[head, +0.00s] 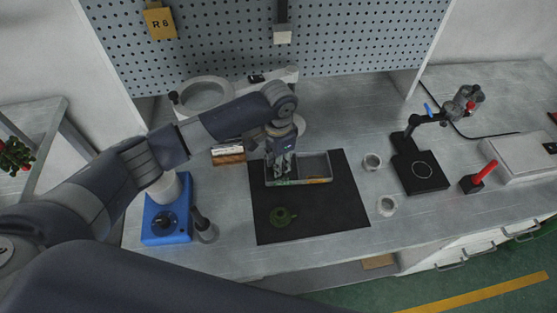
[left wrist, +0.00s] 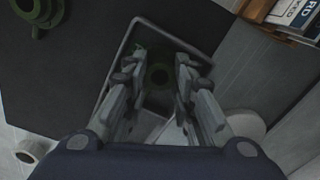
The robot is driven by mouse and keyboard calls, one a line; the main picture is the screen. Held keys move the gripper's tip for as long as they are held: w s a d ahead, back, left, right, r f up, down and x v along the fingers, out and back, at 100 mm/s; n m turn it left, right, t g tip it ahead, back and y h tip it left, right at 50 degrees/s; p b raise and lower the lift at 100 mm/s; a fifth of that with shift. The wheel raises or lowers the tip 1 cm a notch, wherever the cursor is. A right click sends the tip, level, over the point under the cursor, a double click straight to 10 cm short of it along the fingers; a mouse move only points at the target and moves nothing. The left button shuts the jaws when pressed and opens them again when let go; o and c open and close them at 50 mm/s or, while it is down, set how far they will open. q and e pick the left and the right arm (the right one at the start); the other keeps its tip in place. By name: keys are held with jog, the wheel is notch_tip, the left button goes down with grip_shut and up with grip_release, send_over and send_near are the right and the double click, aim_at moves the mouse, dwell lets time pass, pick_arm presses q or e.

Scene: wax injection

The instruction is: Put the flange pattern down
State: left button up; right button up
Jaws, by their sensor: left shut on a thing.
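My left gripper (head: 281,170) points down into the left part of a shallow grey tray (head: 329,164) on the black mat. In the left wrist view its two fingers (left wrist: 156,78) are shut on a dark green round piece, the flange pattern (left wrist: 160,74), with a dark hole in its middle. The tray rim (left wrist: 192,33) surrounds the piece in that view. The fingers hide part of the piece, and I cannot tell whether it touches the tray floor. My right gripper is not in view.
Another green round part (head: 283,216) lies on the mat (head: 325,222) in front of the tray. Two small pale cups (head: 386,205) stand right of the mat. A blue-based device (head: 166,222) stands at left. The mat's front right is bare.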

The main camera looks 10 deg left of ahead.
pick_arm(q)
jog(key=shift+f, duration=0.1)
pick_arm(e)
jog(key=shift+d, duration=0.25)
pick_arm(q)
jog(key=o, duration=0.7)
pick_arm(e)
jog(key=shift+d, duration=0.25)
pick_arm(q)
notch_tip(320, 180, up, 12)
jog(key=b, duration=0.1)
jog(key=shift+b, duration=0.35)
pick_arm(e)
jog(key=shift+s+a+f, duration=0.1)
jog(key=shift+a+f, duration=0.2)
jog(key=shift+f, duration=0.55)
